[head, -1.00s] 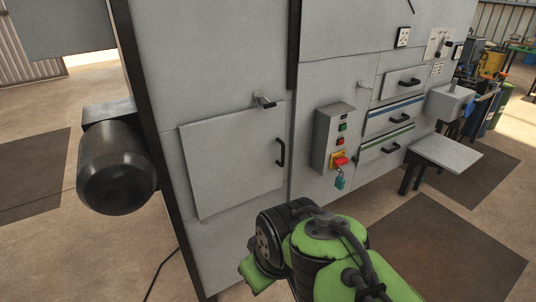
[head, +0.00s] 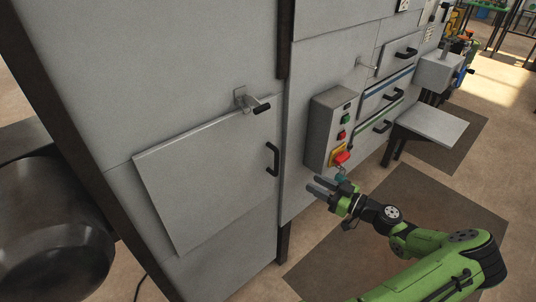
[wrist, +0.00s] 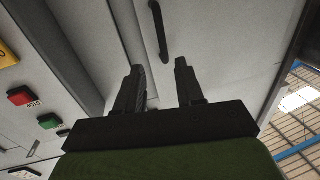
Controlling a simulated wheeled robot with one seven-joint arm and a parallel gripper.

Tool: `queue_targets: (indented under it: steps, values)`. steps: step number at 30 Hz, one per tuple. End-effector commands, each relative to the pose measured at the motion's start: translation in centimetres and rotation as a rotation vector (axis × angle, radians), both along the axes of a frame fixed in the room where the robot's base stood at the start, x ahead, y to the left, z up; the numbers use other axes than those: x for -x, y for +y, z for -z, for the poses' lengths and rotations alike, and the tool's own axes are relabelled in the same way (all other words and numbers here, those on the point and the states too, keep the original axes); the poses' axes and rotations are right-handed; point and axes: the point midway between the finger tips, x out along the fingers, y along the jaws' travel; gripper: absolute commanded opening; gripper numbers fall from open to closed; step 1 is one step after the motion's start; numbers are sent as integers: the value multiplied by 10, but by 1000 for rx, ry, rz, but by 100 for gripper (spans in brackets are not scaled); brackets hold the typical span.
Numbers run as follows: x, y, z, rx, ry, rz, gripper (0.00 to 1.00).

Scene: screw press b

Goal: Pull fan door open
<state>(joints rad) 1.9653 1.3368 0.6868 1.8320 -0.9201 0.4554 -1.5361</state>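The fan door (head: 208,180) is a light grey panel on the machine's front, left of centre in the head view, and looks shut. Its black bar handle (head: 271,159) is upright near the door's right edge. A small latch with a black grip (head: 252,102) sits above the door's top edge. My gripper (head: 314,189) is right of the handle and apart from it, below the control box. In the wrist view, my gripper's two fingers (wrist: 158,80) are spread with nothing between them, and the black handle (wrist: 158,32) shows beyond them.
A control box (head: 332,127) with buttons and a red-yellow switch sticks out right of the door, close to my gripper. Drawers with black handles (head: 382,126) and a grey side table (head: 432,127) stand farther right. A dark motor (head: 45,215) is at the left.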

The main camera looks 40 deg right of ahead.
Motion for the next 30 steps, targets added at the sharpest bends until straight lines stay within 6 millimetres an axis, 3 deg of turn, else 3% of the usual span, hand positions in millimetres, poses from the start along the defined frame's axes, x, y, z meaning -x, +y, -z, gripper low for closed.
queue_targets:
  steps: [5, 18, 24, 30]
  values:
    - [-23, 6, -1, 1, -7, -1, 37]
    - [-128, 30, 0, -1, -3, -1, 37]
    - [-151, 35, 1, 0, -1, 1, 37]
    - [-153, 35, 1, 0, 0, 2, 37]
